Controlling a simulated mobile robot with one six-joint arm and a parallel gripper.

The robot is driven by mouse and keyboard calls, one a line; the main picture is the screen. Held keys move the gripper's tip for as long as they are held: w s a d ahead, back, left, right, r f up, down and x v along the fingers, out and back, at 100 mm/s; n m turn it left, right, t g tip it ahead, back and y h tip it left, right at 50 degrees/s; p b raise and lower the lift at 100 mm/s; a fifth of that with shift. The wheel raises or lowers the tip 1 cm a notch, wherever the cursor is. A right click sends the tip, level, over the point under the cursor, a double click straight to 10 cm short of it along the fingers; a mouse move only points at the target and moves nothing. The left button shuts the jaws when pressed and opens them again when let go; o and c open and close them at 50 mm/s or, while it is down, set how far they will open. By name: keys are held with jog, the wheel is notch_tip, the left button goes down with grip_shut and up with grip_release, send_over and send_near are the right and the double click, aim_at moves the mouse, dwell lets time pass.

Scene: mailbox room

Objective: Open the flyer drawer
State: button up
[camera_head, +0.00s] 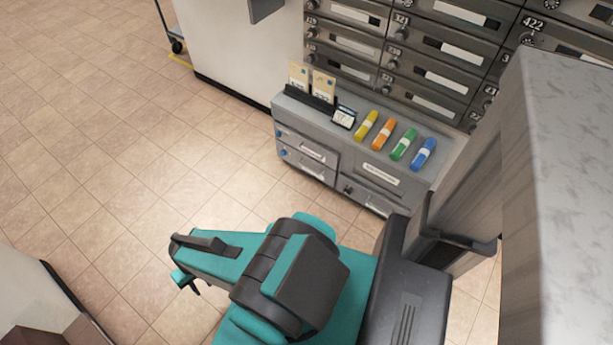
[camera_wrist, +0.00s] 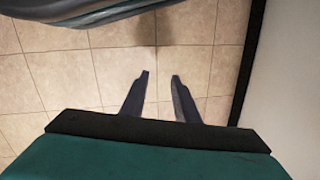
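A grey cabinet (camera_head: 347,160) stands below the mailboxes in the head view. On its left part are an upper drawer (camera_head: 306,146) and a lower drawer (camera_head: 306,164), each with a blue knob and a pale label. On its right part are a labelled panel (camera_head: 379,173) and a lower front (camera_head: 372,199) with a dark knob. All look shut. I cannot read which is the flyer drawer. My gripper (camera_wrist: 160,76) is open and empty above the floor in the wrist view. In the head view its end (camera_head: 187,282) is partly hidden, apart from the cabinet, nearer the camera.
Yellow, orange, green and blue rolls (camera_head: 403,143), a small display (camera_head: 344,117) and a card holder (camera_head: 309,97) sit on the cabinet top. A tall grey block (camera_head: 565,190) stands at right. Open tiled floor (camera_head: 110,150) lies left. A pale wall (camera_wrist: 290,90) is right in the wrist view.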

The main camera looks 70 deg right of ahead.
jog(key=w+d+f+m+t+b, duration=0.4)
jog(key=w+d+f, duration=0.1)
jog(key=w, duration=0.4)
jog(key=w+d+f+m+t+h+b, duration=0.1)
jog(key=w+d+m+t+h+b, duration=0.2)
jog(key=d, duration=0.5)
jog(key=w+d+m+h+b, duration=0.25)
jog(key=d+m, duration=0.25)
jog(key=d, duration=0.3)
jog(key=w+d+f+m+t+h+b, duration=0.1)
jog(key=d+m+t+h+b, duration=0.2)
jog(key=d, duration=0.5)
jog(key=s+d+m+g+h+b, duration=0.35)
jog(key=s+d+m, duration=0.2)
jog(key=d, duration=0.55)
jog(key=s+d+m+g+h+b, duration=0.1)
jog(key=s+d+m+g+b, duration=0.1)
jog(key=s, duration=0.5)
jog(key=s+d+f+m+g+h+b, duration=0.1)
jog(key=s+d+m+g+h+b, duration=0.1)
jog(key=s+d+m+g, duration=0.2)
jog(key=s+d+m+g+h+b, duration=0.2)
jog(key=s+d+m+g, duration=0.2)
jog(key=s, duration=0.6)
jog(key=d+m, duration=0.2)
jog(key=m, duration=0.1)
jog(key=shift+s+d+f+m+b, duration=0.15)
jog(key=shift+d+f+m+b, duration=0.1)
jog(key=shift+m+b, duration=0.15)
jog(key=shift+d, duration=0.15)
